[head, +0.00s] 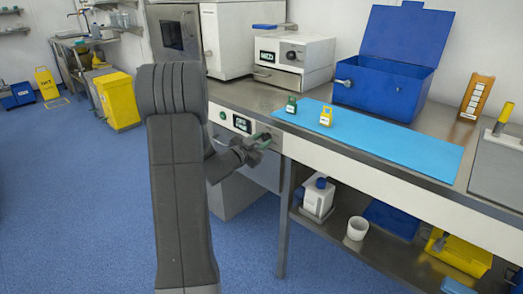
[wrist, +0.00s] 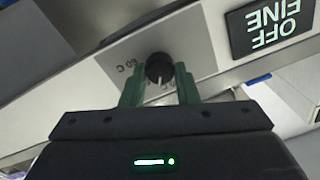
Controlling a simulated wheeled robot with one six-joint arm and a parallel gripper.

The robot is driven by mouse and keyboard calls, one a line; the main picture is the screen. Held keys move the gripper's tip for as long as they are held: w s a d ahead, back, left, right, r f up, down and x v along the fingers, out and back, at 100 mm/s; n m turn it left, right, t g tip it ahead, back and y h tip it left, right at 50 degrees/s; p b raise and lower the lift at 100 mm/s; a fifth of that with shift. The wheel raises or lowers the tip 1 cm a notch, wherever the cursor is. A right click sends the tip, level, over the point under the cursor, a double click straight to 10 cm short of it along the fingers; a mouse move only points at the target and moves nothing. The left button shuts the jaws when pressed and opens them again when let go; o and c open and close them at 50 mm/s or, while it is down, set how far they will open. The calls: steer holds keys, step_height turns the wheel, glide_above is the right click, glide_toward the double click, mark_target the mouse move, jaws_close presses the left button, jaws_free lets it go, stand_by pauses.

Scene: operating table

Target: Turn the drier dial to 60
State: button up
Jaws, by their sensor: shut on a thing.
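The drier dial (wrist: 159,67) is a small black round knob with a pale pointer mark, on the light panel in the wrist view. A "60 C" label (wrist: 128,62) is printed beside it, upside down in this view. My gripper (wrist: 158,76) has its green fingers on either side of the dial and is shut on it. In the head view, my gripper (head: 262,141) is at the drier's front panel below the bench edge, and it hides the dial. The drier display (wrist: 268,24) reads "OFF" and "FINE"; it also shows in the head view (head: 242,124).
A green button (head: 222,115) is left of the display. A blue mat (head: 390,140) on the bench holds a green tag (head: 291,106) and a yellow tag (head: 326,118). A blue box (head: 385,85) stands behind.

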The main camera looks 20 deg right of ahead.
steer(key=m+b, duration=0.4)
steer(key=shift+f+m+b, duration=0.35)
steer(key=shift+m+b, duration=0.05)
steer(key=m+b, duration=0.4)
steer(key=shift+m+g+h, duration=0.3)
steer(key=shift+m, duration=0.1)
steer(key=m+b, duration=0.4)
steer(key=shift+m, duration=0.4)
steer(key=shift+r+m+g+b, duration=0.1)
steer(key=shift+m+g+b, duration=0.2)
steer(key=shift+m+b, duration=1.45)
steer(key=shift+m, duration=0.45)
steer(key=o, duration=1)
steer(key=shift+a+r, duration=0.1)
